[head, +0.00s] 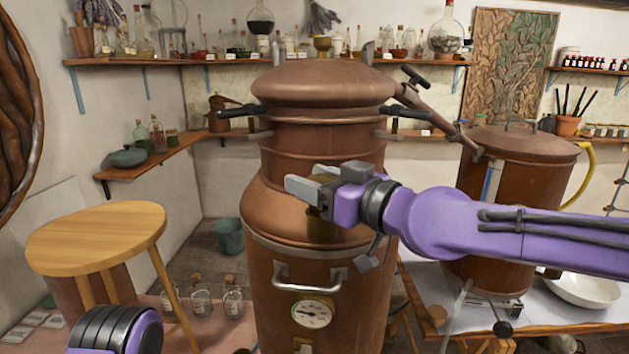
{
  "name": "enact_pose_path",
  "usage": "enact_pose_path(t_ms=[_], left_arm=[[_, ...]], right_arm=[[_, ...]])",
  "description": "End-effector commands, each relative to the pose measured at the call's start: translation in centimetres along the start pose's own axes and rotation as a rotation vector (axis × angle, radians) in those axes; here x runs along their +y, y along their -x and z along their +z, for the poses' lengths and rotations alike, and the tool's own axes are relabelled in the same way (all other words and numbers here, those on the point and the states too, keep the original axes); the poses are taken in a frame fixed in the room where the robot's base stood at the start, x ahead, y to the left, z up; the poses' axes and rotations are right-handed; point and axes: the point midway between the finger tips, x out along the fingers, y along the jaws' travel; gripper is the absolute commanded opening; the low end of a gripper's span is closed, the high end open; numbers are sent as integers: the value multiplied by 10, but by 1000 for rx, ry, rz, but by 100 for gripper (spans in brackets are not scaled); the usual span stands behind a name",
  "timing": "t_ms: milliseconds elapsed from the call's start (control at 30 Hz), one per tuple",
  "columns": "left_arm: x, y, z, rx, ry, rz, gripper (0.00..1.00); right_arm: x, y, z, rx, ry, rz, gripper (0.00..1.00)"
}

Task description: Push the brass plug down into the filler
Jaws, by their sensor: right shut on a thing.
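The copper still (315,215) stands upright in the middle of the head view, with a rounded shoulder below its banded neck. My left gripper is out of view; only part of my left arm shows at bottom left.
A metal handle (310,276) and a dial gauge (312,313) are on the still's front. A round wooden stool (95,238) stands at left. A second copper vessel (520,190) stands on the right-hand table, beside a white bowl (582,290). Bottles line the back shelf (180,60).

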Motion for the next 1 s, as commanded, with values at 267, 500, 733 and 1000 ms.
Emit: enact_pose_path(t_ms=[267,500,733,1000], left_arm=[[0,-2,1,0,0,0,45],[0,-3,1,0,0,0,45],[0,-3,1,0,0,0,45],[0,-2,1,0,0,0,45]], right_arm=[[0,0,1,1,0,0,20],[0,0,2,1,0,0,20],[0,0,2,1,0,0,20],[1,0,2,1,-1,2,85]])
